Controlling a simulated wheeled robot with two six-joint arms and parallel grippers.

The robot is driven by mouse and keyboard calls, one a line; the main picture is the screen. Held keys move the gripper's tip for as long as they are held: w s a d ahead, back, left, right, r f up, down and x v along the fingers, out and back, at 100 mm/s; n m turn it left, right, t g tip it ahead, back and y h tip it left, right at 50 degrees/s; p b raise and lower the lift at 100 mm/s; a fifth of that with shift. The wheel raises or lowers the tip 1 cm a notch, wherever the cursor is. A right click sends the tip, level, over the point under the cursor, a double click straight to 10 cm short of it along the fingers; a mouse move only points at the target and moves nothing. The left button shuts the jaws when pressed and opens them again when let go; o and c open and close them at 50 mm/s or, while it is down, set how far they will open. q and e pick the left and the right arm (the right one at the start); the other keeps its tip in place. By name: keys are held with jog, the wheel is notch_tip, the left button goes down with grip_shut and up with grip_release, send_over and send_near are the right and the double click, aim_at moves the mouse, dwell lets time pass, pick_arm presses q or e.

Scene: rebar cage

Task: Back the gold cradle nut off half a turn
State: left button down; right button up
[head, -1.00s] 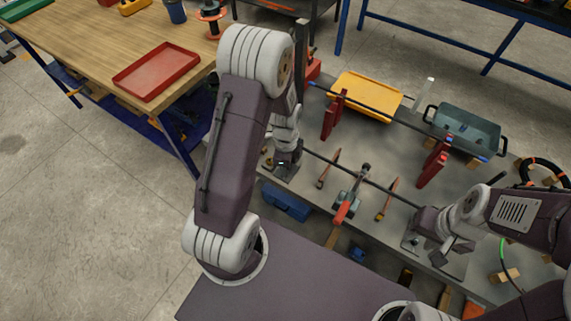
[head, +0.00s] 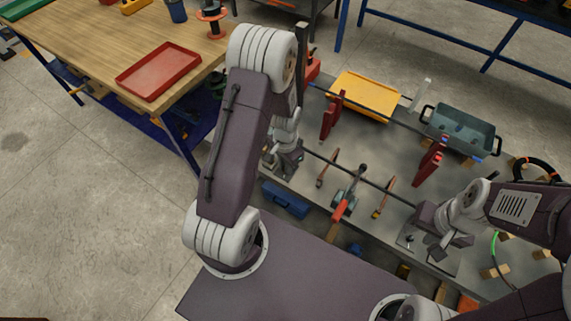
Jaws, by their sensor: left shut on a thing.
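A long dark rod (head: 336,164) runs across the grey bench, from my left gripper to my right one. My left gripper (head: 287,162) is at the rod's left end, partly behind my own arm. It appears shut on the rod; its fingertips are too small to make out. My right gripper (head: 424,222) is at the rod's right end, low over the bench; whether its jaws are closed is unclear. I cannot pick out the gold cradle nut.
On the grey bench (head: 309,190) are red upright stands (head: 331,117) (head: 428,165) by a second rod, a yellow tray (head: 362,97), a dark grey bin (head: 460,129) and brushes (head: 384,197). A wooden table (head: 95,50) stands left.

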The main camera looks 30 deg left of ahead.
pick_arm(q)
jog(key=n, duration=0.3)
jog(key=shift+r+n+p, duration=0.1)
jog(key=shift+n+p, duration=0.2)
jog(key=shift+p, duration=0.05)
jog(key=n, duration=0.3)
jog(key=shift+w+n+p, duration=0.1)
jog(key=shift+n+p, duration=0.2)
jog(key=shift+p, duration=0.05)
jog(key=n, duration=0.3)
jog(key=shift+n, duration=0.3)
jog(key=shift+n+p, duration=0.5)
jog(key=shift+n, duration=1.7)
jog(key=c, duration=1.4)
grip_release()
jog(key=shift+o, duration=0.2)
